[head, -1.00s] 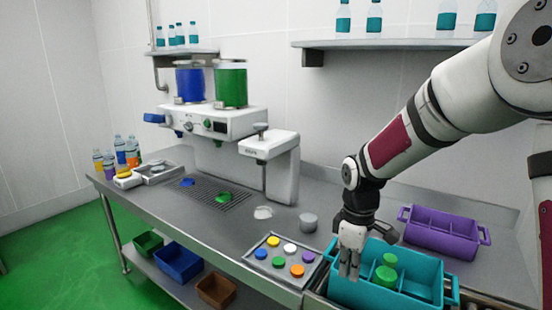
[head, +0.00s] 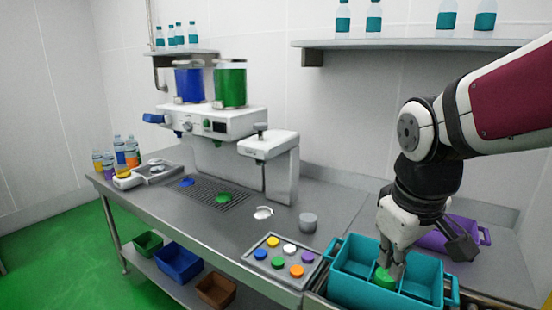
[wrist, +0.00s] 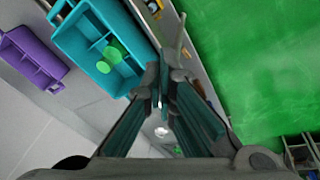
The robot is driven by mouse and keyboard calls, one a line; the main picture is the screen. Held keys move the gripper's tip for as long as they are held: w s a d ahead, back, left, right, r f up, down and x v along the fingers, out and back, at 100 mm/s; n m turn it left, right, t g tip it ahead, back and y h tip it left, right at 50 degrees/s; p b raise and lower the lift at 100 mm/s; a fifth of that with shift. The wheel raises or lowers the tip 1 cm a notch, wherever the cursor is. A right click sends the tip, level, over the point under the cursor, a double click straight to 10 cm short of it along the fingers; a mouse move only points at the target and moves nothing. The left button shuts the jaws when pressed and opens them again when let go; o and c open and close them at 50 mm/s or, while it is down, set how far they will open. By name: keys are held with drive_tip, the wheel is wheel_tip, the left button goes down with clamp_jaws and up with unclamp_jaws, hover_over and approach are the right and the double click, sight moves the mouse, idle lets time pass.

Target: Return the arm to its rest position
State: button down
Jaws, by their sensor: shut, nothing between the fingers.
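A green-capped item (head: 384,279) stands inside the teal crate, partly hidden by my fingers. In the wrist view, two green round tops (wrist: 112,54) show inside the crate, clear of my fingers. My arm reaches in from the right side of the head view.
A purple crate (head: 432,238) stands behind my gripper, partly hidden. A tray of coloured caps (head: 262,243) and a grey cylinder (head: 308,222) are left of the teal crate. A shelf (head: 420,44) with bottles hangs above. The counter's middle is mostly clear.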

drive_tip(key=s+r+m+t, duration=0.2)
drive_tip(key=s+m, duration=0.3)
drive_tip(key=s, duration=0.6)
drive_tip(key=shift+s+d+r+y, duration=0.2)
drive_tip(key=shift+r+y, duration=0.1)
drive_tip(key=shift+y, duration=0.1)
